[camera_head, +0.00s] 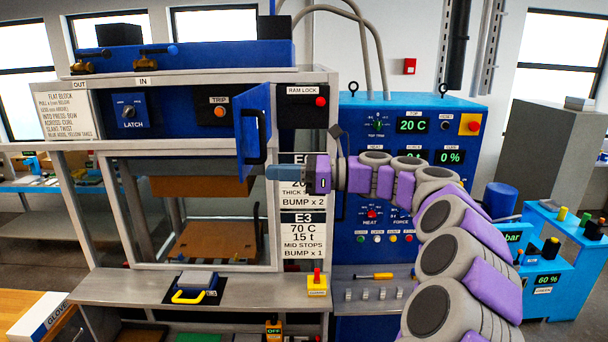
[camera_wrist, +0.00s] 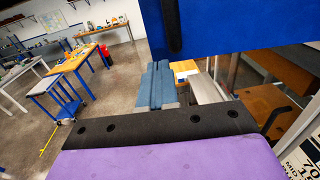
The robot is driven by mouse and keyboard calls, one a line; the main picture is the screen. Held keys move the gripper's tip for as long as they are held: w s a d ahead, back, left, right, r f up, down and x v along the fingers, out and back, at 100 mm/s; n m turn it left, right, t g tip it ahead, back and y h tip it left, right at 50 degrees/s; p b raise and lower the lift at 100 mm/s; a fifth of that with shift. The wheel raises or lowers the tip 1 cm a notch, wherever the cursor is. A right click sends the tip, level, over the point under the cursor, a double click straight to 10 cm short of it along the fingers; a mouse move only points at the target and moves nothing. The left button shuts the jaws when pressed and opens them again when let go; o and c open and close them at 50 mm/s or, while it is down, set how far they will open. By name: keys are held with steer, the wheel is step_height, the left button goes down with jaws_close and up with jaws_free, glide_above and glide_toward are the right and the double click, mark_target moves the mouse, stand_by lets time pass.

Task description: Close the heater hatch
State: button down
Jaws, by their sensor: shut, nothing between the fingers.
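The heater hatch looks to be the blue panel (camera_head: 253,122) with a black handle, standing at an angle out from the press front, above the right part of the press opening. It also fills the top of the wrist view as a blue slab (camera_wrist: 245,22) with a black strip on it. My gripper (camera_head: 270,173) is shut and empty. It points left, just below the hatch's lower edge in the head view. Its blue-grey fingers (camera_wrist: 161,85) lie together below the slab in the wrist view. I cannot tell whether they touch it.
The press opening holds a brown upper block (camera_head: 200,186) and a lower brown plate (camera_head: 215,240). A yellow-handled block (camera_head: 195,287) and a yellow box with a red switch (camera_head: 317,283) stand on the front ledge. White sign cards (camera_head: 303,233) hang behind my gripper.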

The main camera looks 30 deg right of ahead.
mark_target(243, 172)
steer(key=x, duration=0.4)
steer(key=shift+w+a, duration=0.1)
steer(key=shift+a, duration=0.35)
steer(key=shift+d, duration=0.25)
steer(key=shift+a+r, duration=0.1)
